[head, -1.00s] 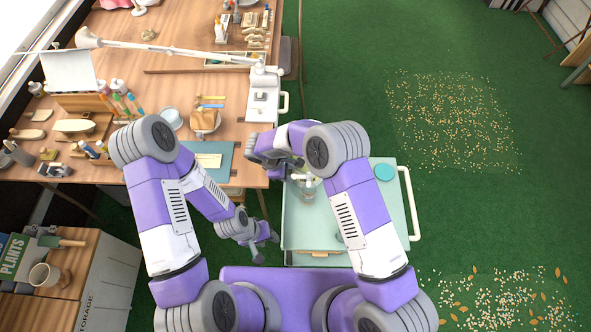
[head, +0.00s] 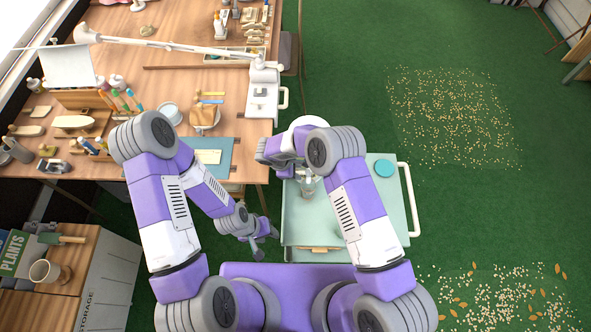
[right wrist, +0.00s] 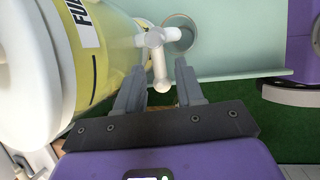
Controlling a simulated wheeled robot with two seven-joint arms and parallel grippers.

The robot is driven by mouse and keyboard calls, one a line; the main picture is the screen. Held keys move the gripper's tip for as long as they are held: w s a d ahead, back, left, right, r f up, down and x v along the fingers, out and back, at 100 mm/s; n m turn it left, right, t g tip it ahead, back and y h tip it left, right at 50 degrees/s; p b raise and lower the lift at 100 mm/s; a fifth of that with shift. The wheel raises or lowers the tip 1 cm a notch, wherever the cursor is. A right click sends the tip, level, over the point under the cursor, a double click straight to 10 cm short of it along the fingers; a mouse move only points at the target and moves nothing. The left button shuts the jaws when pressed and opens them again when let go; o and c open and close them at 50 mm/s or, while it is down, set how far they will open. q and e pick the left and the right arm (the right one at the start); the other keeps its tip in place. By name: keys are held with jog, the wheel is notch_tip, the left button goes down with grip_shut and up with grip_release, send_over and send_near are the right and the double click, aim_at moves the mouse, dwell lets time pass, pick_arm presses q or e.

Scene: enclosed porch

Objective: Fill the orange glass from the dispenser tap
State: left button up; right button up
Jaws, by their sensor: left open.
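The dispenser (right wrist: 105,45) is a pale yellow cylinder with a white lid in the right wrist view; in the head view only its white lid (head: 309,122) shows behind my right arm. Its white tap (right wrist: 158,45) has a lever hanging between my right gripper's fingers (right wrist: 160,88), which stand apart on either side of it. My left gripper (head: 266,246) is open and empty, left of the cart.
The pale green cart (head: 310,228) has a white side rail and a teal disc (head: 384,168) on its top. A cluttered wooden workbench (head: 150,85) stands to the left, with a storage cabinet (head: 105,285) below left. Green floor to the right holds scattered seeds.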

grip_shut()
jog(key=shift+s+d+n+t+y+b, duration=0.15)
jog(key=shift+s+n+t+y+b, duration=0.2)
jog(key=shift+n+b, duration=0.5)
jog(key=shift+s+d+n+t+y+b, duration=0.1)
jog(key=shift+s+n+t+y+b, duration=0.35)
jog(key=shift+n, duration=0.7)
jog(key=shift+s+d+n+t+y+b, duration=0.1)
jog(key=shift+s+d+n+t+b, duration=0.2)
jog(key=shift+n+b, duration=0.6)
jog(key=shift+s+a, duration=0.1)
jog(key=shift+a, duration=0.05)
jog(key=shift+o, duration=0.8)
grip_release()
